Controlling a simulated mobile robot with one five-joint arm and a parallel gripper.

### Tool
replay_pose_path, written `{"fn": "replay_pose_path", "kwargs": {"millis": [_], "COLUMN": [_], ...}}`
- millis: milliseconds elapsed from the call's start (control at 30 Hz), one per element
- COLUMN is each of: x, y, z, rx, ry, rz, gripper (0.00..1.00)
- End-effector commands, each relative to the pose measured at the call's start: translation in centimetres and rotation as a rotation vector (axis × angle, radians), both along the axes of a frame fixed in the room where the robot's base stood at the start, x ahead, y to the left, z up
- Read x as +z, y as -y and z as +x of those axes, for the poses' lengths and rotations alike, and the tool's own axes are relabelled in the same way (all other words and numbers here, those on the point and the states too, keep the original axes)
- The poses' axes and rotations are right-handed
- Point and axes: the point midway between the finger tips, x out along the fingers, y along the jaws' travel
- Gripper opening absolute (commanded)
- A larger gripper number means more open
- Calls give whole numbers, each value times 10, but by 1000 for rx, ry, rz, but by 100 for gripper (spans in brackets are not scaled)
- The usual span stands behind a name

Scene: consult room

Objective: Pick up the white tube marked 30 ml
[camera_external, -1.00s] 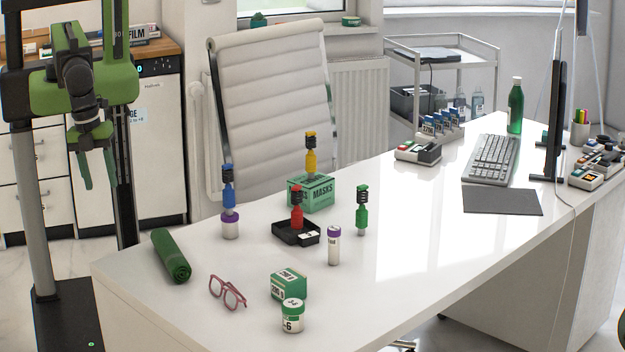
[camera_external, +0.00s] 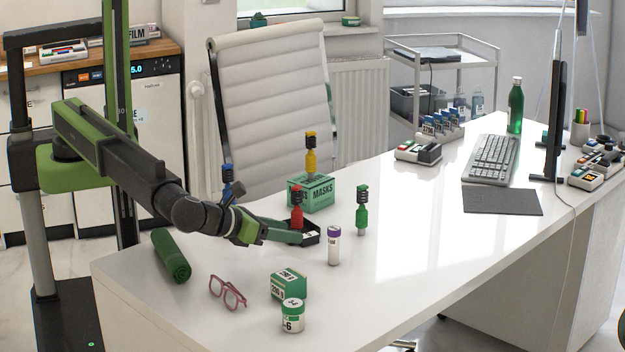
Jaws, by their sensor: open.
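A white tube with a purple cap (camera_external: 334,246) stands upright on the desk, right of the middle of the near objects. Its dark marking is too small to read. My gripper (camera_external: 296,234) is open and reaches in from the left, its fingers pointing right toward this tube. A gap shows between the fingertips and the tube. A second purple-capped container under the blue-topped tool is now hidden behind my arm.
A green box (camera_external: 289,285), a green-lidded jar (camera_external: 292,316), glasses (camera_external: 227,292) and a green roll (camera_external: 171,256) lie nearer. The desk right of the tube is clear.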

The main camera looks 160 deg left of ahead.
Motion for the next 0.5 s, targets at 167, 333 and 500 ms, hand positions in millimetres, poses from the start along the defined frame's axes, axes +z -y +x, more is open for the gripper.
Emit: {"fn": "replay_pose_path", "kwargs": {"millis": [167, 333, 500], "x": [-13, -31, -43], "y": [-23, -63, -96], "z": [-4, -11, -17], "rx": [1, 3, 1], "ry": [1, 1, 1], "rz": [-1, -1, -2], "gripper": [49, 49, 49]}}
